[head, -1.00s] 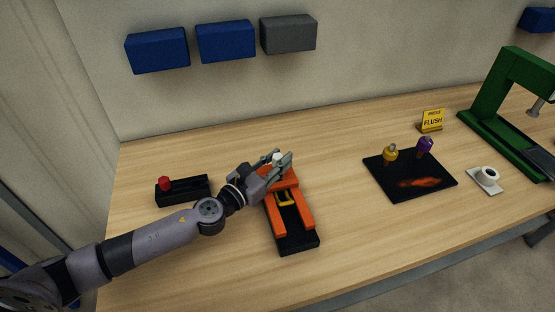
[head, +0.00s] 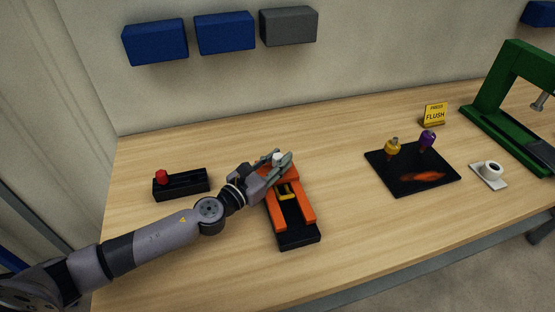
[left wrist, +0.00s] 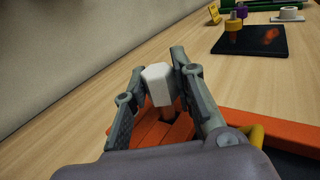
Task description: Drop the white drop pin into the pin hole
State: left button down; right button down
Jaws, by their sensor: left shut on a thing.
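The white drop pin (left wrist: 158,84) stands between the fingers of my left gripper (left wrist: 160,90) in the left wrist view. The fingers are shut on its white head, and a brownish-orange part shows below the head. In the head view the pin's white top (head: 278,157) shows between the fingers of the left gripper (head: 274,165), at the far end of the orange fixture (head: 304,208). The fixture has two orange arms, a yellow piece and a black base. The pin hole itself is hidden; I cannot tell how deep the pin sits. My right gripper is not in view.
A black block with a red knob (head: 181,185) lies left of the fixture. A black mat (head: 402,184) with yellow and purple-topped pieces lies right. A yellow sign (head: 434,115), a white ring on a plate (head: 488,174) and a green press (head: 490,105) stand beyond. Table between is clear.

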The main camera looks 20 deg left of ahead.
pick_arm(q)
jog(key=shift+f+b, duration=1.1)
jog(key=shift+f, duration=0.2)
